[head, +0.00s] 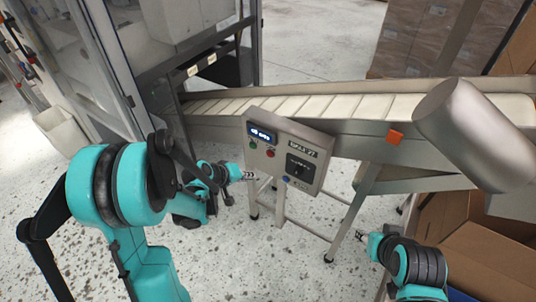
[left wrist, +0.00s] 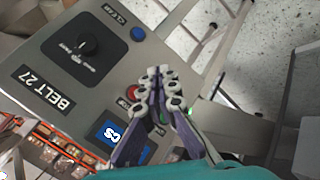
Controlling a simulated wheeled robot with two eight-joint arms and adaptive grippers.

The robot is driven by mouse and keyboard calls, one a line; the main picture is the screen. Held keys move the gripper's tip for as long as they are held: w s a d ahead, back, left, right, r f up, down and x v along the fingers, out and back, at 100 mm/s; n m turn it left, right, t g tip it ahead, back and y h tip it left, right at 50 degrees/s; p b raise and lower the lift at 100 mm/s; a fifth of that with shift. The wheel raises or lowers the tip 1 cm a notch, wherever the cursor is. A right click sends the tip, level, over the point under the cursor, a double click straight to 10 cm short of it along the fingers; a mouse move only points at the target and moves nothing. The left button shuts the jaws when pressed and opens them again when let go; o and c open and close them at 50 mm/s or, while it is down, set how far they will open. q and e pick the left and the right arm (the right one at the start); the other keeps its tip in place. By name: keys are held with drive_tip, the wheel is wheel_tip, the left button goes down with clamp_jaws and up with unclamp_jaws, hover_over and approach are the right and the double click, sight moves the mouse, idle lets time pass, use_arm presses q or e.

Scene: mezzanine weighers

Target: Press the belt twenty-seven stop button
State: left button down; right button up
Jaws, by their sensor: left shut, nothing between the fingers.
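The grey belt control box (head: 279,168) stands on a post in front of the conveyor. Its label (left wrist: 48,90) reads "BELT 27" in the left wrist view. My right gripper (head: 360,235) is at lower right, well apart from the box.
The box also carries a black rotary knob (left wrist: 88,45) and a blue button (left wrist: 138,33). The inclined conveyor (head: 360,106) runs behind it, with a metal drum (head: 474,135) at right. Cardboard boxes (head: 488,262) stand at lower right. Speckled floor lies open below the box.

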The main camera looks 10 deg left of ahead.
sight(270, 154)
use_arm(q)
drive_tip(key=w+d, duration=0.3)
drive_tip(key=w, duration=0.5)
drive_tip(key=shift+w+p, duration=0.15)
drive_tip(key=shift+p, duration=0.15)
drive_tip(key=shift+w, duration=0.1)
idle(1.4)
drive_tip(key=shift+w+d, duration=0.15)
drive_tip(key=shift+w, duration=0.15)
drive_tip(key=shift+w+d, duration=0.15)
drive_tip(key=shift+w, duration=0.25)
idle(0.6)
drive_tip(key=shift+s, duration=0.1)
drive_tip(key=shift+s+a+b, duration=0.3)
drive_tip(key=shift+s+b, duration=0.05)
drive_tip(key=shift+s, duration=0.4)
